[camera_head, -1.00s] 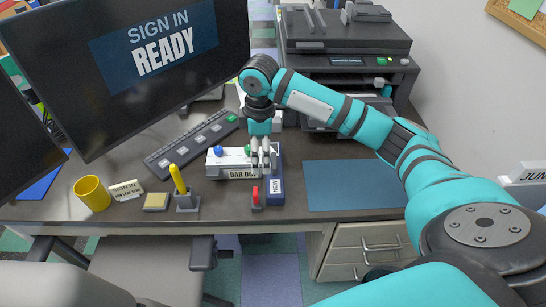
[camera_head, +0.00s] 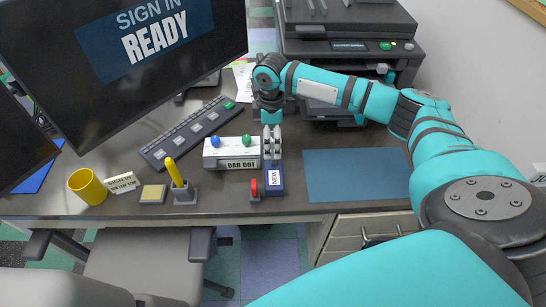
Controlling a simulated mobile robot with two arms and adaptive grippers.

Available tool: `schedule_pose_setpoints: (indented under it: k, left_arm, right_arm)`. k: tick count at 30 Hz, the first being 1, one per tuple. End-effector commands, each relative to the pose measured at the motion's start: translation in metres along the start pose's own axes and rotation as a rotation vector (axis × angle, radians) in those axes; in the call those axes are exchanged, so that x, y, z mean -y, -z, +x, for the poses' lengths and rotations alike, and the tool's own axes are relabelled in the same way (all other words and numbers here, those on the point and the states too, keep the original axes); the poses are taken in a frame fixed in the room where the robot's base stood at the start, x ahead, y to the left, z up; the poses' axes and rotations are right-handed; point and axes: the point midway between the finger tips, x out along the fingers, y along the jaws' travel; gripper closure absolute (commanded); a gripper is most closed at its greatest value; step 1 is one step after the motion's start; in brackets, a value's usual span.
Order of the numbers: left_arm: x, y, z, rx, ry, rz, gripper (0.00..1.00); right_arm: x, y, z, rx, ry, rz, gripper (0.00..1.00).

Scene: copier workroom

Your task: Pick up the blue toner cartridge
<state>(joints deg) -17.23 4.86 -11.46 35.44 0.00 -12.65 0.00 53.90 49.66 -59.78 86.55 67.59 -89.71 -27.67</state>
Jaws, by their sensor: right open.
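The blue toner cartridge (camera_head: 275,187) appears as a dark blue block with a white "NEW" label, lying on the desk just right of the white "BAR DOT" box. My right gripper (camera_head: 272,152) points down over the cartridge's far end. Its grey fingers are open and hide that end. I cannot tell whether they touch the cartridge. My left gripper is not in view.
The white "BAR DOT" box (camera_head: 231,158) with blue and green knobs stands close to the left. A red-topped piece (camera_head: 254,190) stands at the cartridge's near left. The blue mat (camera_head: 356,175) is bare at right. A keyboard (camera_head: 195,133) lies at left.

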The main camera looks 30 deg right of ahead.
Motion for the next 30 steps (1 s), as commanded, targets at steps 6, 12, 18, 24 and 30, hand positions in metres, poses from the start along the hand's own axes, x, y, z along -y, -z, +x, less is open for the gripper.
schedule_pose_setpoints:
  k: [6, 12, 18, 24, 30]
  left_arm:
    - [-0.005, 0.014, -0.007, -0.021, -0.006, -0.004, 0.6]
    - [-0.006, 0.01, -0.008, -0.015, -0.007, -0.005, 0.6]
    - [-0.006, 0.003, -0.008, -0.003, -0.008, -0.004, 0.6]
    - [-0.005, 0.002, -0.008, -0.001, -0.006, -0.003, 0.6]
    - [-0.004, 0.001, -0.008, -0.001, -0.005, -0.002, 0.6]
  right_arm:
    - [0.005, -0.004, 0.024, 0.004, 0.002, 0.0, 0.06]
    - [0.006, -0.004, 0.049, 0.002, 0.0, 0.001, 0.06]
    - [0.006, -0.004, 0.053, 0.001, -0.001, 0.0, 0.06]
    - [0.006, -0.004, 0.053, 0.001, -0.001, 0.0, 0.21]
    - [0.006, -0.004, 0.053, 0.001, -0.001, 0.0, 0.48]
